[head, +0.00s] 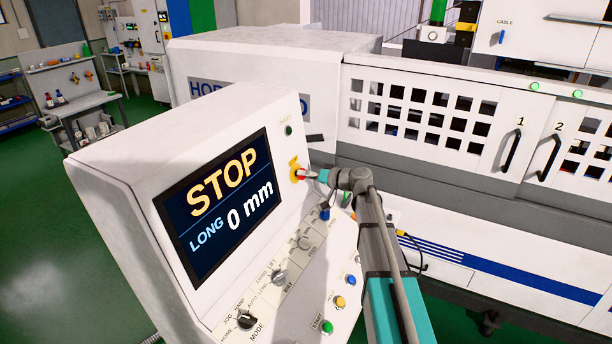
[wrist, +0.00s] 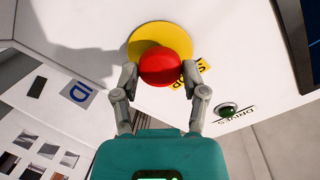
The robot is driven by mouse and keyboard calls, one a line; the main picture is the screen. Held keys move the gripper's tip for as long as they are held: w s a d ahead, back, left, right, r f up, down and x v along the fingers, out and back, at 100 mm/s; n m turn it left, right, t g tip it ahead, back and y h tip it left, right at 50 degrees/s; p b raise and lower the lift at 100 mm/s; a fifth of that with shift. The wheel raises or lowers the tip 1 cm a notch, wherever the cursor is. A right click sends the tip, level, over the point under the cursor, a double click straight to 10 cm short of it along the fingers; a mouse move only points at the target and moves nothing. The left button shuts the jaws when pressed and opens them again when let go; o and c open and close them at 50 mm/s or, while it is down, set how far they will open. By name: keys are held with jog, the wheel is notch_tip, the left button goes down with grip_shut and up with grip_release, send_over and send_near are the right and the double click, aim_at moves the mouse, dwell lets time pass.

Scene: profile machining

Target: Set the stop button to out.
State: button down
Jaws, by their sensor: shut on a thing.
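The stop button is a red mushroom head on a yellow disc on the control panel's face. In the wrist view the red stop button (wrist: 160,68) sits between the fingertips of my gripper (wrist: 160,76), which is shut on it with one finger on each side. The yellow disc (wrist: 152,36) shows behind the button. In the head view the stop button (head: 301,174) is small and partly hidden by my gripper (head: 311,175), right of the screen. The screen (head: 219,203) reads STOP, LONG, 0 mm. I cannot tell whether the button is in or out.
Below the screen are a mode knob (head: 246,320), a green start button (head: 326,327), a yellow button (head: 340,302) and a blue button (head: 351,280). A green drives lamp (wrist: 227,110) is near the stop button. The machine's sliding doors (head: 440,117) stand behind my arm.

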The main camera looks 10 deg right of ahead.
jog(key=shift+s, duration=0.2)
jog(key=shift+s+d, duration=0.1)
jog(key=shift+d, duration=0.05)
grip_release()
dwell(0.3)
jog(key=shift+d+r, duration=0.1)
jog(key=shift+d, duration=0.05)
jog(key=shift+p+v, duration=0.55)
jog(key=shift+v, duration=2.35)
jog(key=shift+s, duration=0.15)
